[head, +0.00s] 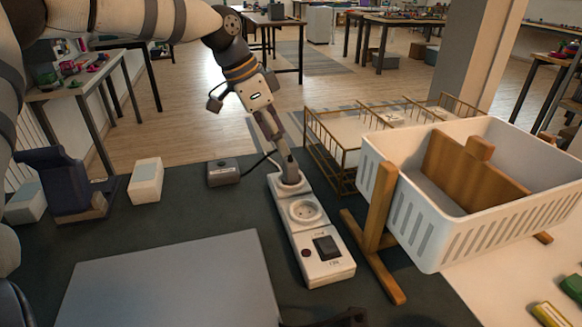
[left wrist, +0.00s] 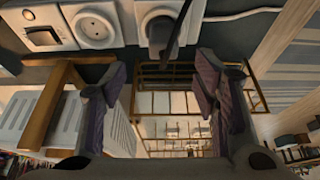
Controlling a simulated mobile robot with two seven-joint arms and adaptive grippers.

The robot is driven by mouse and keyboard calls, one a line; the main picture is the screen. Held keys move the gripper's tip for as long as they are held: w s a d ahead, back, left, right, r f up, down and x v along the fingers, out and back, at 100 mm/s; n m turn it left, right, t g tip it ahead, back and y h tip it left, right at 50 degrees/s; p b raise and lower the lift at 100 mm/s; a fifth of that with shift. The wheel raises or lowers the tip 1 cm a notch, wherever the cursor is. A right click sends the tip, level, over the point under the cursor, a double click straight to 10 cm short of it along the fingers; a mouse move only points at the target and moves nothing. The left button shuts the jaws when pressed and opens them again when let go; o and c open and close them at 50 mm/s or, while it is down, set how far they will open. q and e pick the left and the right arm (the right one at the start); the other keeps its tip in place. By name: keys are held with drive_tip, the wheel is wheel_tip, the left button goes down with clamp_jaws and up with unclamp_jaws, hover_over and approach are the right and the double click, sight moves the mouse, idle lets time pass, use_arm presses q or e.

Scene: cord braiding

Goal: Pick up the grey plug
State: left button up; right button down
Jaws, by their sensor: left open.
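The grey plug (left wrist: 160,38) sits in the end socket of a white power strip, with a dark cord coming off it. In the head view the plug (head: 291,177) is at the strip's far end, partly hidden by my gripper. My left gripper (head: 284,150) points down just over it. In the left wrist view the left gripper (left wrist: 160,75) is open and empty, its fingers wide apart, with the plug ahead of the tips and in line with the gap. The power strip (head: 325,270) also has an empty socket and a dark switch.
A grey box (head: 223,172) stands left of the plug on the dark mat. A white basket (head: 440,235) on a wooden stand and a wire rack (head: 335,150) are close on the right. A grey panel (head: 170,285) lies in front. An unclear dark shape shows at the bottom edge.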

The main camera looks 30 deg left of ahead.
sight(289, 161)
use_arm(q)
drive_tip(key=x, duration=0.4)
drive_tip(key=b+x, duration=0.1)
drive_tip(key=x, duration=0.2)
drive_tip(key=shift+w+a+f, duration=0.1)
drive_tip(key=shift+a+f, duration=0.05)
drive_tip(key=shift+f, duration=0.3)
drive_tip(key=shift+w+f, duration=0.15)
drive_tip(key=shift+f, duration=0.1)
drive_tip(key=shift+r, duration=0.1)
clamp_jaws()
